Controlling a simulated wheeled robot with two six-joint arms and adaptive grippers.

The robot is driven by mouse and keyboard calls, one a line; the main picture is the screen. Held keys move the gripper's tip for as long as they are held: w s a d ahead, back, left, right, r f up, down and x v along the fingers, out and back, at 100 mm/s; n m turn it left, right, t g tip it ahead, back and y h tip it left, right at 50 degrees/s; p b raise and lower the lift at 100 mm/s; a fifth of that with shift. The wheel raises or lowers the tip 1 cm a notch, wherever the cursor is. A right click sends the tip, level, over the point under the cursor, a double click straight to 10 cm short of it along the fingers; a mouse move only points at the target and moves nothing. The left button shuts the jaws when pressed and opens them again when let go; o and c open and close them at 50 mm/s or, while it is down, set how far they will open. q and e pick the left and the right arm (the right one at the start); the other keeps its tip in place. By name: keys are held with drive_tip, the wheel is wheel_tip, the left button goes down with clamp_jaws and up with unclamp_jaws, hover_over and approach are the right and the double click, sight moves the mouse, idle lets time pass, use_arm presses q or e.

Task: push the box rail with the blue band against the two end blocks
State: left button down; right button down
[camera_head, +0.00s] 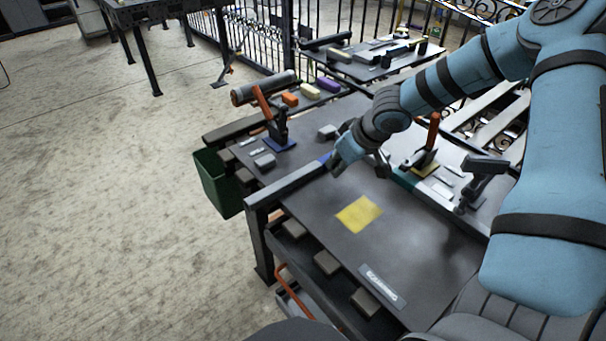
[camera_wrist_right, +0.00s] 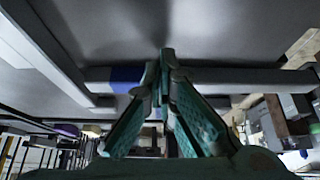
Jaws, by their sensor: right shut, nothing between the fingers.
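The light grey box rail (camera_head: 288,184) lies across the table, and its blue band (camera_head: 325,159) shows beside my right gripper (camera_head: 337,170). The gripper hides part of the rail beyond the band. In the right wrist view the blue band (camera_wrist_right: 126,74) is left of my shut, empty fingertips (camera_wrist_right: 164,56), which overlap the rail; I cannot tell if they touch it. Two small grey blocks, one (camera_head: 265,161) at the left and one (camera_head: 327,132) farther back, stand behind the rail; they look like the end blocks. My left gripper is out of view.
An orange-handled clamp (camera_head: 279,132) stands behind the rail. A second orange-handled clamp (camera_head: 424,157) and a rail with a teal band (camera_head: 406,181) are at the right. A yellow square (camera_head: 358,213) marks the clear front tabletop. A green bin (camera_head: 215,184) hangs at the left.

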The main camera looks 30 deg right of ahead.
drive_tip(key=shift+f+b, duration=0.65)
drive_tip(key=shift+f, duration=0.05)
drive_tip(key=shift+r+p, duration=0.3)
drive_tip(key=shift+p, duration=0.05)
drive_tip(key=shift+s, duration=0.1)
idle(0.8)
drive_tip(key=shift+s+d, duration=0.1)
drive_tip(key=shift+s, duration=1.1)
wheel_tip(320, 180, up, 8)
drive_tip(key=p, duration=0.7)
drive_tip(key=shift+p, duration=0.3)
